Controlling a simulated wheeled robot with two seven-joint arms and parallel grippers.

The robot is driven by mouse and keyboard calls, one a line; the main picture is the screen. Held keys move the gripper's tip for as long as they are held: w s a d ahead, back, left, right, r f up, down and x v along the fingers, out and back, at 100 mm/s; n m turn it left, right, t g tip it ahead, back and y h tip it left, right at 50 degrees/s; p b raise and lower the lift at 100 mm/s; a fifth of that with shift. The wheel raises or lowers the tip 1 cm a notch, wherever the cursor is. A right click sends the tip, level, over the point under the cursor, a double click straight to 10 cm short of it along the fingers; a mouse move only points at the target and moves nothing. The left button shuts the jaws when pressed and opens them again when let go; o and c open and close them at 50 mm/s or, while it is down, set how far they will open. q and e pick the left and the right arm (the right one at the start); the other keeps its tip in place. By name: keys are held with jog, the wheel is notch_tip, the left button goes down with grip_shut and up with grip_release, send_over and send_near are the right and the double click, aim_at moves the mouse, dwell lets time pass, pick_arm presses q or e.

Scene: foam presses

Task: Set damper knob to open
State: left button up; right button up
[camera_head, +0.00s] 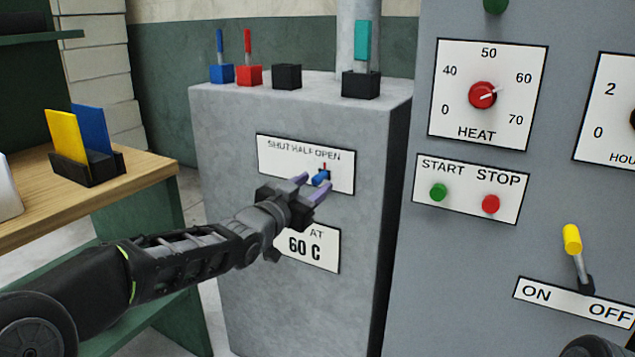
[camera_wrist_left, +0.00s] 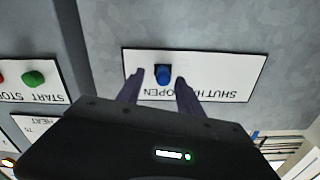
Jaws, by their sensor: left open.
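The damper knob (camera_head: 321,177) is small and blue with a little red mark pointing up. It sits on a white plate (camera_head: 265,165) reading SHUT, HALF, OPEN, on the front of a grey cabinet. It lies below the right part of the lettering, near OPEN. My left gripper (camera_head: 311,185) is open, its purple fingers reaching to the plate at the knob. In the left wrist view, upside down, the blue knob (camera_wrist_left: 163,74) stands between the two fingertips (camera_wrist_left: 160,80), with gaps visible on both sides. The knob's red mark is not visible there.
A second white plate (camera_head: 325,250) reading 60 C is partly behind my left gripper. The control panel (camera_head: 400,310) with HEAT dial (camera_head: 482,95), START and STOP buttons and a yellow-tipped lever (camera_head: 573,240) stands to the right. A wooden shelf (camera_head: 140,172) is on the left.

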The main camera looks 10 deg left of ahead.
pick_arm(q)
jog(key=v, duration=0.5)
